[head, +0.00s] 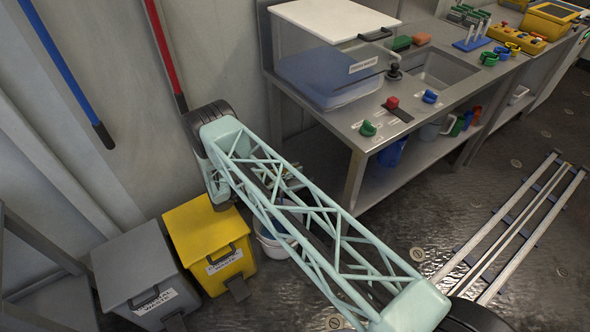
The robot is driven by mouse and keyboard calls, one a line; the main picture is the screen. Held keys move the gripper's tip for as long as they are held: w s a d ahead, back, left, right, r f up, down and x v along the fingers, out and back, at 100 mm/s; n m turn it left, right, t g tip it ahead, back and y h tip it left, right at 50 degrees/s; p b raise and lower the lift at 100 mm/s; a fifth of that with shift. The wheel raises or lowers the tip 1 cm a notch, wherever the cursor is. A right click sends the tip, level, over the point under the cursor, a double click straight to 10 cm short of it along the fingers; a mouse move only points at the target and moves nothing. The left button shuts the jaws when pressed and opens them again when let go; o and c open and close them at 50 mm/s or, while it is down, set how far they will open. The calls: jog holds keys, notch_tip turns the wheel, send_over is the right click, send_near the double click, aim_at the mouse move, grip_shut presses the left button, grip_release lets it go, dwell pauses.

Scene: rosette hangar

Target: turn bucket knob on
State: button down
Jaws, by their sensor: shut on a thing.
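A green knob (368,128) stands on the front left corner of the grey workbench. A red control (392,103) and a blue knob (430,97) are to its right and behind it. Their labels are too small to read, so I cannot tell which is the bucket knob. A white bucket (268,246) stands on the floor left of the bench, partly covered by my pale green lattice arm. My arm crosses the middle of the view and bends at the upper left. I cannot make out my gripper; its end is hidden behind the lattice.
The workbench (340,135) has a lidded clear basin (330,75) and a sink (440,70). A yellow bin (205,235) and a grey bin (140,270) stand at lower left. Floor rails (515,230) lie at right. Blue and red poles hang on the wall.

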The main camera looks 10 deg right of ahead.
jog(key=shift+n+t+y+p, duration=0.4)
jog(key=shift+n+t+p, duration=0.25)
jog(key=shift+t, duration=0.45)
jog(key=c, duration=2.7)
grip_release()
jog(key=shift+c, duration=0.2)
jog(key=v, duration=1.2)
